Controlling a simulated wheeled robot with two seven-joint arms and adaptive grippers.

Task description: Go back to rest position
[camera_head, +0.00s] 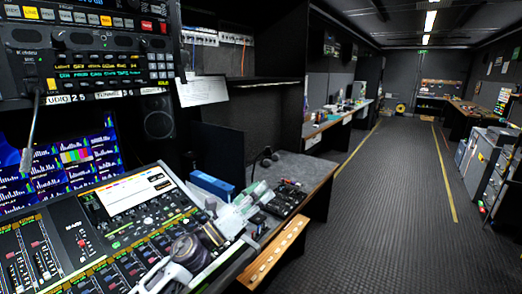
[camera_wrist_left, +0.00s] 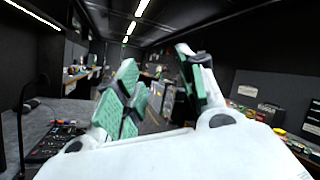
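My left gripper (camera_head: 242,203) is white with green finger pads. In the head view it hangs over the right end of the mixing console, beside the small black control panel (camera_head: 283,200). In the left wrist view the two fingers of the left gripper (camera_wrist_left: 160,88) stand well apart, with nothing between them. My right gripper is in neither view.
The mixing console (camera_head: 60,250) and monitors (camera_head: 65,158) fill the left side. A blue box (camera_head: 211,185) stands behind the gripper. A wooden strip (camera_head: 276,256) edges the desk. The aisle floor (camera_head: 390,210) is clear; grey equipment cases (camera_head: 478,160) stand at right.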

